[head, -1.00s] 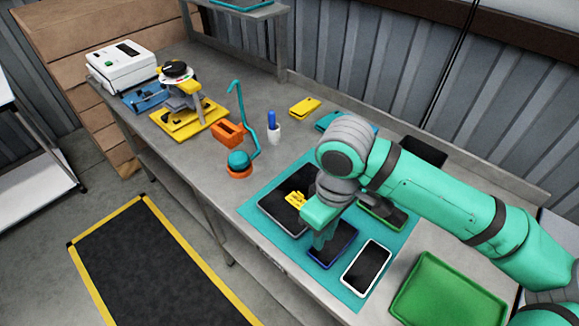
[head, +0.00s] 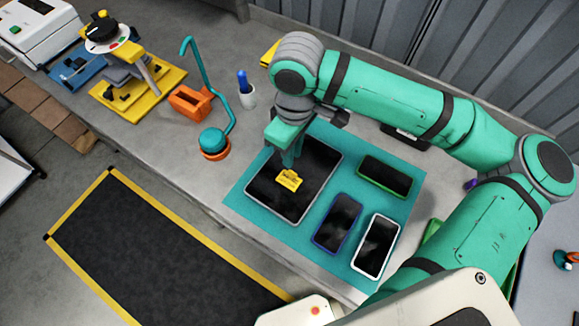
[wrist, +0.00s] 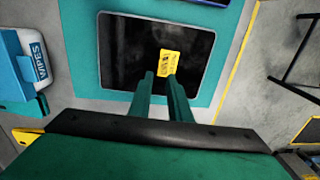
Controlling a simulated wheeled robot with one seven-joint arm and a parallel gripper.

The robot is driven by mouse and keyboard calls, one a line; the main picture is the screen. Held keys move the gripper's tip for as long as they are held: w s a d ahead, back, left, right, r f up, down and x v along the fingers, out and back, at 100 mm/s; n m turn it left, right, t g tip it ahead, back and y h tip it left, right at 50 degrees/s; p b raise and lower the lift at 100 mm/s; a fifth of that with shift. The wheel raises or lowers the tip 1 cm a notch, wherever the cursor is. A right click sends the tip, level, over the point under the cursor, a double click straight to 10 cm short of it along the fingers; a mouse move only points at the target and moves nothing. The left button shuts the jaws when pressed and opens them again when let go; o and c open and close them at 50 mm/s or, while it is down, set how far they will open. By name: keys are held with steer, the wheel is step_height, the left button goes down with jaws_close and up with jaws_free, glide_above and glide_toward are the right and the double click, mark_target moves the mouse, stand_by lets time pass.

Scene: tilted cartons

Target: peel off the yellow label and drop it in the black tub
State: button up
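The yellow label (head: 290,181) lies on the dark screen of a large grey-framed tablet (head: 318,160) on the teal mat. It also shows in the wrist view (wrist: 168,63), with dark print on it. My gripper (head: 289,164) points down over the tablet, close to the label. In the wrist view my gripper (wrist: 160,74) has its two green fingers apart with nothing between them, and the label is just beyond the tips. I cannot tell how high the tips are. A black container, perhaps the black tub (head: 404,138), is mostly hidden behind my arm.
Green (head: 385,176), blue (head: 338,222) and white (head: 376,246) framed phones lie right of the tablet. A green tray is partly hidden behind my arm. An orange-based stand (head: 214,146) and a white cup (head: 247,99) stand left. A wipes pack (wrist: 38,72) shows in the wrist view.

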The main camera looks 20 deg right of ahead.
mark_target(294, 172)
steer(key=f, duration=0.5)
steer(key=shift+s+d+f, duration=0.15)
steer(key=shift+s+d, duration=0.05)
steer(key=shift+s, duration=0.15)
steer(key=shift+a+f, duration=0.1)
steer(key=shift+f, duration=0.45)
steer(key=shift+w+f, duration=0.2)
steer(key=shift+f, duration=0.05)
steer(key=shift+a, duration=0.2)
steer(key=shift+c, duration=1.4)
steer(key=shift+s+d, duration=0.1)
steer(key=shift+d, duration=0.15)
jaws_close()
steer(key=shift+s+d, duration=0.1)
steer(key=shift+r, duration=0.65)
step_height(294, 172, up, 7)
